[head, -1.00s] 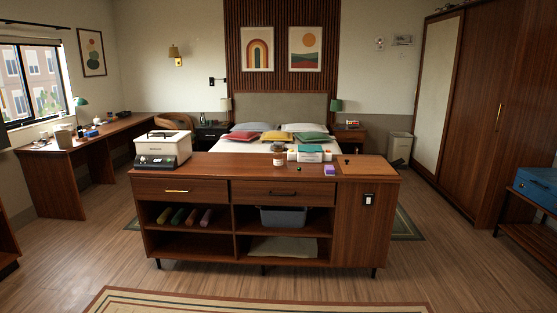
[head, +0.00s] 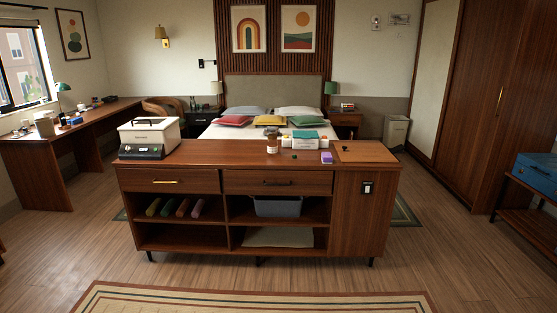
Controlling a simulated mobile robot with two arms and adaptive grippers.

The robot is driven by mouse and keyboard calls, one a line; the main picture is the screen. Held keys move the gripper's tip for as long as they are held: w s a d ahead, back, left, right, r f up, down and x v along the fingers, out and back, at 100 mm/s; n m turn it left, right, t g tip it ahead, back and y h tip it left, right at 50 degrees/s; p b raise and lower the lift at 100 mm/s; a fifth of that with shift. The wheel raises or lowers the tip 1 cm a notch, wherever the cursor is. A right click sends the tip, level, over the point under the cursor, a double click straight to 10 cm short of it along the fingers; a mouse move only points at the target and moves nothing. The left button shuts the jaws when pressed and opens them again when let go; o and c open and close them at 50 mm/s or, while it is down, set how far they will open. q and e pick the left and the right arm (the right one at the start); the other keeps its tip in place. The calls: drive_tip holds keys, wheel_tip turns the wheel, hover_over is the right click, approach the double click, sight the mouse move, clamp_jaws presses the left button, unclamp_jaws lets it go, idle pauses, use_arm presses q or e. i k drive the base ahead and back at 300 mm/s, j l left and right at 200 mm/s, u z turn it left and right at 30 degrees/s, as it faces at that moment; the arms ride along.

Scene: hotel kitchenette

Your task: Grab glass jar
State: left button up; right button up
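A small glass jar (head: 272,145) with a pale label and a brownish top stands upright on the wooden cabinet top (head: 225,153), right of its middle. It is small in the head view, so its contents are hard to tell. Neither of my grippers shows in the head view.
A white appliance (head: 149,138) stands on the cabinet's left end. Right of the jar are a white box with a teal top (head: 309,140) and a purple block (head: 326,157). A striped rug (head: 260,303) lies on open floor before the cabinet. A bed stands behind.

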sight(273, 145)
drive_tip(key=i+j+z, duration=0.1)
drive_tip(key=i, duration=0.4)
drive_tip(key=i+j, duration=0.2)
drive_tip(key=i, duration=0.3)
drive_tip(key=i+j+z, duration=0.15)
drive_tip(key=i, duration=0.3)
drive_tip(key=i+j, duration=0.25)
drive_tip(key=i, duration=0.25)
drive_tip(key=i+j+z, duration=0.15)
drive_tip(key=i, duration=0.35)
drive_tip(key=j, duration=0.1)
